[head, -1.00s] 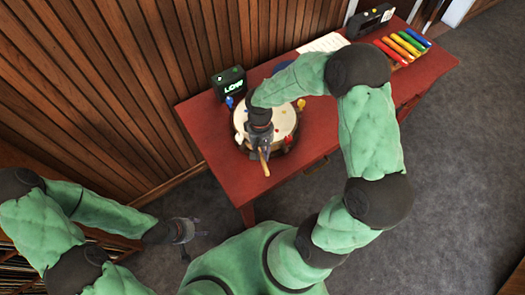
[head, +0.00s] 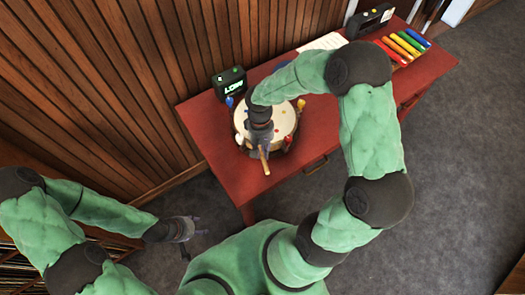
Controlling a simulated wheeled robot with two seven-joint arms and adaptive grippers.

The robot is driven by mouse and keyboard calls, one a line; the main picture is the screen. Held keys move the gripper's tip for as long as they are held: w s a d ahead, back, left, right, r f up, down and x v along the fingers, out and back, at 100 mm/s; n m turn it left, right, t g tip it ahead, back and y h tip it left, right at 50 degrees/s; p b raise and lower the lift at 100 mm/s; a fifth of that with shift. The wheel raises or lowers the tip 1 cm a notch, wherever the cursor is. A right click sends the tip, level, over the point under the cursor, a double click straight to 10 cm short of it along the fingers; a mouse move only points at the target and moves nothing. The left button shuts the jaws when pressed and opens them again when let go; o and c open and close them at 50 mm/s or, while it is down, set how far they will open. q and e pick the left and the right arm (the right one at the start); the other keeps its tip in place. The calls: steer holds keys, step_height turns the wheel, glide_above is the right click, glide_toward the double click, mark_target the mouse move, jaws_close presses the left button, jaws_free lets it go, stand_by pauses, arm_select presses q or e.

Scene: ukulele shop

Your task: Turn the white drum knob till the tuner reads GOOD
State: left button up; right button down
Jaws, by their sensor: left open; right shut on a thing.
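The round drum (head: 283,117) with a pale head stands on the red table. My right gripper (head: 262,146) is at the drum's front rim, pointing down, shut on what seems to be the white knob; the gripper hides it. A tan stick-like piece (head: 264,163) shows just in front of that gripper; I cannot tell what it belongs to. The dark tuner box (head: 229,82) stands behind the drum at left, with green letters that look like LOW, slightly blurred. My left gripper (head: 196,235) is open and empty, low over the floor, away from the table.
A blue knob (head: 229,102), a yellow knob (head: 301,104) and a red knob (head: 287,140) sit around the drum. Coloured bars (head: 403,46) and a black device (head: 369,21) are at the far right of the red table (head: 330,118). A wood wall (head: 100,90) stands behind.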

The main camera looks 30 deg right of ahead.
stand_by(0.5)
steer(key=shift+w+b+x, duration=0.15)
steer(key=shift+b+x, duration=0.45)
steer(key=shift+x, duration=0.1)
steer(key=shift+w+b+x, duration=0.15)
steer(key=shift+b+x, duration=0.4)
steer(key=shift+x, duration=0.15)
steer(key=shift+s+a+p+v, duration=0.1)
steer(key=shift+s+p+v, duration=0.1)
steer(key=shift+p+v, duration=0.7)
steer(key=shift+s+a+p+v, duration=0.1)
steer(key=shift+s+p+v, duration=0.1)
steer(key=shift+p+v, duration=0.75)
steer(key=shift+s+p+v, duration=0.25)
steer(key=shift+p+v, duration=0.3)
steer(key=shift+v, duration=0.65)
steer(key=shift+r, duration=0.1)
